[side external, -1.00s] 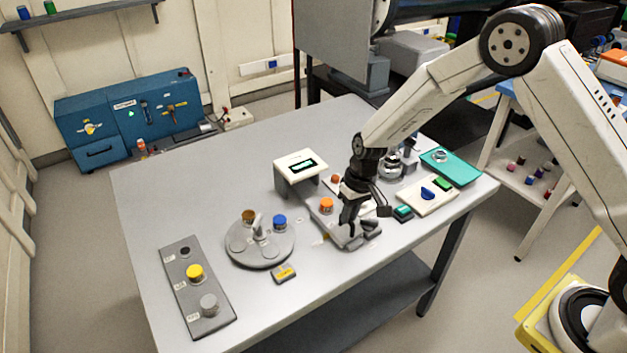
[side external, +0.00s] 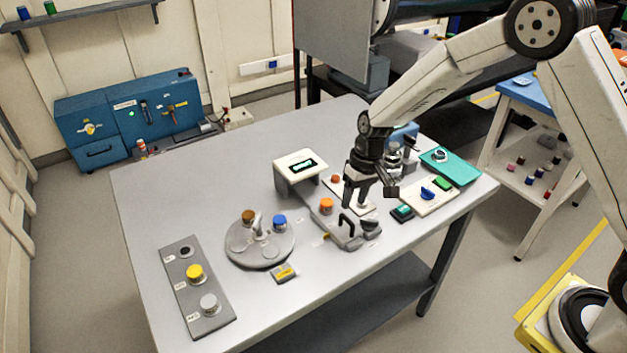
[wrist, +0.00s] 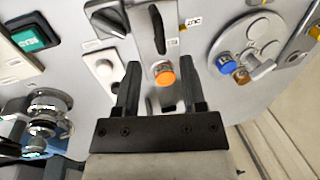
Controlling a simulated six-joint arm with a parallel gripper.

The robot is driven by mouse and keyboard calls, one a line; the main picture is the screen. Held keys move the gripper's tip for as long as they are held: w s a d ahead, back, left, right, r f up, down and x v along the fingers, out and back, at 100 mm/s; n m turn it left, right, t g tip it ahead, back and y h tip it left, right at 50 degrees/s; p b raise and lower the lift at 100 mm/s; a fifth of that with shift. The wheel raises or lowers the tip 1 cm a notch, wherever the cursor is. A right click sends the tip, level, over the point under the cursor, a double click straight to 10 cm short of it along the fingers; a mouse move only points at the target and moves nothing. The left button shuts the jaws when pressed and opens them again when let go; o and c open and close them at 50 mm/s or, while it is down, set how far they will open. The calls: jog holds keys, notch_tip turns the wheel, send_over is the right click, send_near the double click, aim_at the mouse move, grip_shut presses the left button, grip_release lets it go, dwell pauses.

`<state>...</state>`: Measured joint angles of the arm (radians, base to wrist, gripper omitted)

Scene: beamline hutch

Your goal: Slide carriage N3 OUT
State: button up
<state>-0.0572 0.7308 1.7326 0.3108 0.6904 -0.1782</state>
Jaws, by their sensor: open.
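A grey sliding unit (side external: 352,241) with a black bar handle (side external: 346,224) lies near the front of the grey table. An orange-capped piece (side external: 326,205) sits at its back end, in front of a white display arch. In the wrist view the handle (wrist: 157,28) stands over a dark slot, with an "OUT" label (wrist: 193,20) beside it. The orange cap (wrist: 165,77) shows between my fingers. I cannot read an N3 mark. My gripper (side external: 366,197) is open and empty, raised above and behind the handle, apart from it; its fingers also show in the wrist view (wrist: 158,62).
A round grey turntable (side external: 260,245) with brown and blue caps stands left of the unit. The white display arch (side external: 299,164) is behind. A white-knobbed plate (side external: 361,204), a dark green-button box (side external: 402,212) and a switch panel (side external: 427,196) crowd the right. The table's back left is clear.

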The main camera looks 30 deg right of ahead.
jog(key=shift+d+r, duration=0.15)
jog(key=shift+r, duration=0.6)
jog(key=shift+d+r, duration=0.15)
jog(key=shift+r, duration=0.6)
jog(key=shift+s, duration=0.1)
jog(key=s+d+r+t+h, duration=0.1)
jog(key=s+d+r, duration=0.1)
jog(key=s, duration=0.7)
jog(key=s+d+r+t+h, duration=0.1)
jog(key=s+d+r, duration=0.2)
jog(key=s, duration=0.6)
jog(key=shift+s+d+t, duration=0.25)
jog(key=shift+s+t, duration=0.05)
jog(key=shift+s, duration=0.05)
